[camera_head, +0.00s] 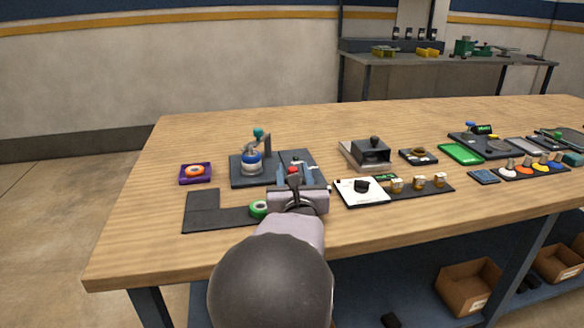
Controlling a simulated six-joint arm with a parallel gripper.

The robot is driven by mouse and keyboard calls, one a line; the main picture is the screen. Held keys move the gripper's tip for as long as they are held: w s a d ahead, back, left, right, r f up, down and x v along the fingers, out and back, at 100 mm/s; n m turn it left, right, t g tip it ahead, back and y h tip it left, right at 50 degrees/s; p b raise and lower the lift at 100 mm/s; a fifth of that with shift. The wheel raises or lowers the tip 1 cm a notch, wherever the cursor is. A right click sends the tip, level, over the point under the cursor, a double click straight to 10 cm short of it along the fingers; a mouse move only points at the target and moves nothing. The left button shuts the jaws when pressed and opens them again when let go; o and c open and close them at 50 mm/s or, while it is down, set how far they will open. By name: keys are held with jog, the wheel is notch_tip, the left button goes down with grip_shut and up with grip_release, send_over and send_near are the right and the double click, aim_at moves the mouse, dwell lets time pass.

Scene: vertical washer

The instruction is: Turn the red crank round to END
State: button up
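A small red knob (293,170), which looks like the handle of the red crank, shows just beyond my gripper (293,181). It is on the right part of a dark base plate (240,181). The rest of the crank and any END mark are hidden or too small to make out. My gripper reaches in from the front, with its fingertips at or very near the red knob. I cannot tell whether they touch it or whether the fingers are open or shut.
A blue-and-white round part (251,163) with a teal-knobbed lever (258,133) stands left on the same plate. A green ring (258,209) lies left of my wrist on a dark mat (203,220). A white dial panel (361,191) is close on the right.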

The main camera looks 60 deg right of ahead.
aim_at(289, 168)
jog(key=shift+v, duration=1.65)
jog(key=shift+r, duration=0.1)
